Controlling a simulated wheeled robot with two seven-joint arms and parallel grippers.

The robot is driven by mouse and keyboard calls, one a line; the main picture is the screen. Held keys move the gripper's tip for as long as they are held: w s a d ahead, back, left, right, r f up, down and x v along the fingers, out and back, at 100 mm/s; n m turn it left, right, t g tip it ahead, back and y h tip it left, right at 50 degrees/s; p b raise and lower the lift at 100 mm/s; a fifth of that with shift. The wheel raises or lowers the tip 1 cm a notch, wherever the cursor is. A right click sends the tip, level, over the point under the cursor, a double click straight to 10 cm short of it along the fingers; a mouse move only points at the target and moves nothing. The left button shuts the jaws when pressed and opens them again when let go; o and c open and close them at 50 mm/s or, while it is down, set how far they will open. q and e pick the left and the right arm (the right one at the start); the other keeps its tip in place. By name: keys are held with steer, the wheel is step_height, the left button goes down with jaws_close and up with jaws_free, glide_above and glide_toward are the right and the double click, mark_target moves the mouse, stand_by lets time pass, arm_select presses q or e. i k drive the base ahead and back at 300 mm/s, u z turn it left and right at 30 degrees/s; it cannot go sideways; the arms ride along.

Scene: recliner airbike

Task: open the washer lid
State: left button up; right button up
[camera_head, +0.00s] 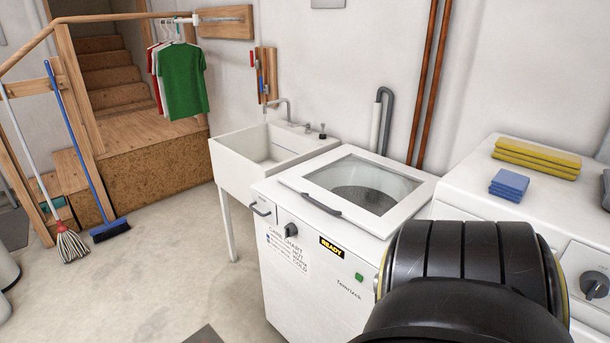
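The washer (315,270) is a white top-loading machine in the middle of the head view. Its lid (405,218) is white with a large glass window (362,185) and lies flat on top, closed. A dark curved handle (321,205) sits on the lid's front edge. A black dial, an orange "READY" label and a green button are on the washer's front. A large black part of my own arm fills the lower right and hides the washer's right front. Neither gripper's fingers show.
A white sink (262,160) stands left of the washer. A second white machine (462,185) on the right carries folded yellow cloths (537,158) and blue cloths (509,185). A mop (72,245) and a blue broom (109,230) lean at the left. The floor (170,265) left of the washer is mostly clear.

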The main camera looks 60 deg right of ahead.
mark_target(383, 227)
steer(key=z, duration=0.9)
steer(key=i, duration=1.2)
steer(key=z, duration=1.25)
